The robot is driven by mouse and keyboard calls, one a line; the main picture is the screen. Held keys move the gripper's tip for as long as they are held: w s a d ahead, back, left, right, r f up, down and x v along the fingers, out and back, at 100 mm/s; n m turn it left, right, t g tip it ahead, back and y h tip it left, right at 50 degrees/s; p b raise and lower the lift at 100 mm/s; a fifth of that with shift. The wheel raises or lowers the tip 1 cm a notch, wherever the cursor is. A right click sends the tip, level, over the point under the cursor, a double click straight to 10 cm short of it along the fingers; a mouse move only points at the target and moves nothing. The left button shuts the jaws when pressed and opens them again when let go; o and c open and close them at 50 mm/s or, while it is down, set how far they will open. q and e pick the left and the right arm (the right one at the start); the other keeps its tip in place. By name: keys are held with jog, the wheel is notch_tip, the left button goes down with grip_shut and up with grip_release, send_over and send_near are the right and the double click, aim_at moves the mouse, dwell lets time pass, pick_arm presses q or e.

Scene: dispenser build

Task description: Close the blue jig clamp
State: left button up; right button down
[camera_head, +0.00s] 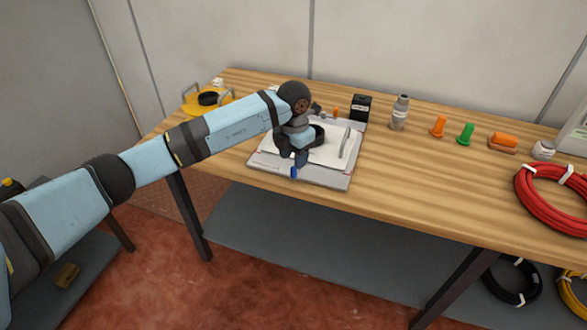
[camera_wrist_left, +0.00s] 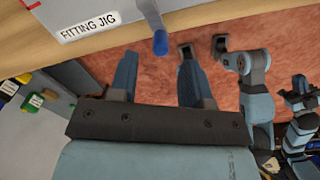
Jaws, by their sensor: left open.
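The fitting jig (camera_head: 328,179) is a pale plate near the front edge of the table, with its "FITTING JIG" label (camera_wrist_left: 90,26) showing in the left wrist view. The clamp's blue handle (camera_head: 294,173) sticks out at the jig's front edge. The handle tip (camera_wrist_left: 160,42) also shows in the left wrist view, beyond the gap between my fingertips and apart from them. My left gripper (camera_head: 300,158) is over the jig's front part, close to the handle. Its two fingers (camera_wrist_left: 158,68) are apart with nothing between them. My arm hides part of the jig.
A black block (camera_head: 360,107) and a grey bottle (camera_head: 400,113) stand behind and right of the jig. Orange and green fittings (camera_head: 465,133) and a red hose coil (camera_head: 550,200) lie farther right. A yellow item (camera_head: 205,103) sits at the left. The front table strip right of the jig is clear.

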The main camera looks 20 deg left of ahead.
pick_arm(q)
jog(key=shift+f, duration=2.3)
jog(key=shift+c, duration=0.2)
grip_shut()
